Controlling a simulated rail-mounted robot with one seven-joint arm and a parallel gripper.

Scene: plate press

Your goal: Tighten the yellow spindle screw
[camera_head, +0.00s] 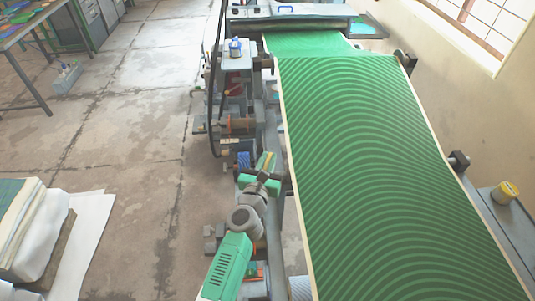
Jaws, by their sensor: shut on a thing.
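My gripper (265,163) is at the end of my green and grey arm, low in the middle of the head view. It sits at the left side of the press, beside the edge of the green patterned sheet. It is shut on a small yellow part, which I take to be the yellow spindle screw (269,159). Only a little yellow shows at the fingertips; the fingers and wrist hide most of it. I cannot tell how far the screw is turned in.
The green patterned sheet (385,170) runs along the machine to my right. Stacked sheets (30,225) lie at left. The floor at left is mostly clear.

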